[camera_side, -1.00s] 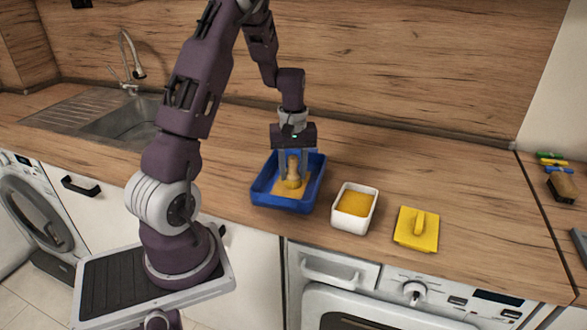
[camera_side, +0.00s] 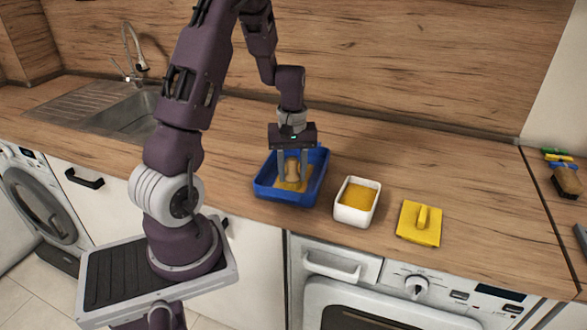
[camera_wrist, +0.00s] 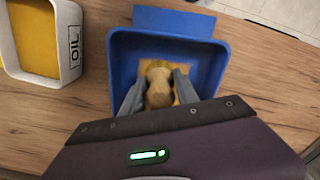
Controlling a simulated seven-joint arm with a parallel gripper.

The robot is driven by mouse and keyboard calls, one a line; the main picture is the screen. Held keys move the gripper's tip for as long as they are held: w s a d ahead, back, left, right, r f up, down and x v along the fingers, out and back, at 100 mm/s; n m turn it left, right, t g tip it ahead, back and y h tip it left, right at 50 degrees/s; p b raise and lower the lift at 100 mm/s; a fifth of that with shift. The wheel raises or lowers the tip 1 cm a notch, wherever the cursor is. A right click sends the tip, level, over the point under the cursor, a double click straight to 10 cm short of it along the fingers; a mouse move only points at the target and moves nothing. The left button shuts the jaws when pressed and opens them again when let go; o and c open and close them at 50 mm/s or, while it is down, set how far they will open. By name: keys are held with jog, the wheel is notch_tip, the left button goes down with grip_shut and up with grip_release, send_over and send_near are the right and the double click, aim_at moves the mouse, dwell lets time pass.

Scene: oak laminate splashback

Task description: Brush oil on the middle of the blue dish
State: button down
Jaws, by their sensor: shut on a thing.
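The blue dish (camera_side: 265,190) stands on the wooden counter, and it also shows in the wrist view (camera_wrist: 205,62). A yellow-orange patch of oil (camera_side: 304,184) lies on the middle of its floor. My gripper (camera_side: 293,179) is inside the dish, pointing down, shut on the tan handle of a brush (camera_side: 292,170). The brush also shows between my fingers in the wrist view (camera_wrist: 159,82). Its bristle end is low over the oil patch; I cannot tell whether it touches. The white oil container (camera_side: 352,214), marked OIL in the wrist view (camera_wrist: 68,45), holds yellow oil.
A sink (camera_side: 125,115) is at the left. A sponge-like block (camera_side: 566,181) and coloured items lie at the far right. The counter behind the dish is clear.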

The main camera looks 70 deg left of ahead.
jog(key=shift+s, duration=0.1)
jog(key=shift+s+d, duration=0.6)
jog(key=shift+d, duration=0.15)
jog(key=shift+w+a, duration=0.75)
jog(key=shift+a, duration=0.1)
jog(key=shift+a, duration=0.1)
jog(key=shift+w+a, duration=0.65)
jog(key=shift+a, duration=0.05)
jog(key=shift+w+a, duration=0.1)
jog(key=shift+w+a, duration=0.55)
jog(key=shift+a, duration=0.1)
